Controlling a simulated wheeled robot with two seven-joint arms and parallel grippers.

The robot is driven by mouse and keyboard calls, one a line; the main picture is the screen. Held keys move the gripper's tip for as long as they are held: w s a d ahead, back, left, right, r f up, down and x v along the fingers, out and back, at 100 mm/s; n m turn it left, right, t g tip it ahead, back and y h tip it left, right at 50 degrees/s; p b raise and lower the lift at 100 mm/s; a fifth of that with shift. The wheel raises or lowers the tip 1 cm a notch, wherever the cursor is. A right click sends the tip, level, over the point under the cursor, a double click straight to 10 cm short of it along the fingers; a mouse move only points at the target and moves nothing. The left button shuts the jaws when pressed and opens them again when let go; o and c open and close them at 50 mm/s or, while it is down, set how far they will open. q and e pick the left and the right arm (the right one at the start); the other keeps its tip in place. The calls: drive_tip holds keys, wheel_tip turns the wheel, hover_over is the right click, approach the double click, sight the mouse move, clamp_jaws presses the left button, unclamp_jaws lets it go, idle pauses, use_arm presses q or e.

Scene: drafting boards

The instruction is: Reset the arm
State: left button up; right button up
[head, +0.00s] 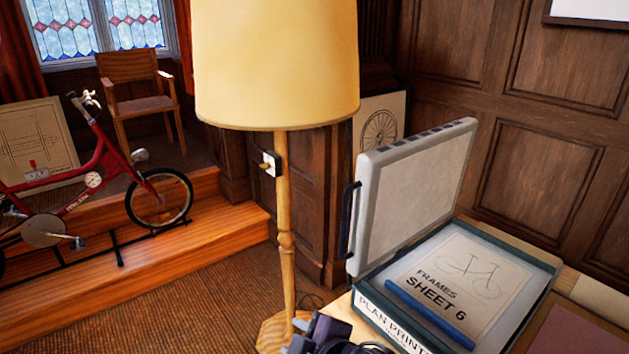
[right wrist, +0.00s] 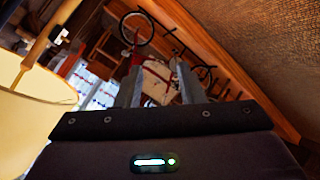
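My right gripper (head: 309,335) shows at the bottom edge of the head view, in front of the plan printer's near left corner, with part of my arm below it. In the right wrist view its two grey fingers stand apart with nothing between them (right wrist: 157,78). It is open and empty. My left gripper is in neither view. The plan printer (head: 376,311) has its grey lid (head: 411,185) raised. A sheet marked "FRAMES SHEET 6" (head: 452,282) lies inside with a blue bar (head: 430,312) across it.
A floor lamp (head: 277,65) with a yellow shade stands left of the printer, close to my right gripper. A red bicycle (head: 105,165) stands on wooden steps (head: 190,250) at left, with a wooden chair (head: 135,95) behind. The brown floor (head: 190,320) between is clear.

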drive_tip(key=s+d+f+m+g+h, duration=0.2)
drive_tip(key=s+d+f+m, duration=0.25)
drive_tip(key=d, duration=0.35)
drive_tip(key=s+d+f+m+g+h, duration=0.2)
drive_tip(key=s+d+f+m, duration=0.25)
drive_tip(key=d, duration=0.25)
drive_tip(key=s+d+f+m+g+h, duration=0.25)
drive_tip(key=s+d+m, duration=0.25)
drive_tip(key=d, duration=0.3)
wheel_tip(320, 180, down, 28)
drive_tip(key=s+d+f+g, duration=0.2)
drive_tip(key=s+f, duration=1.8)
drive_tip(key=shift+s+d+f, duration=0.3)
drive_tip(key=shift+s+d, duration=0.05)
drive_tip(key=shift+d, duration=0.05)
drive_tip(key=shift+s+r, duration=0.1)
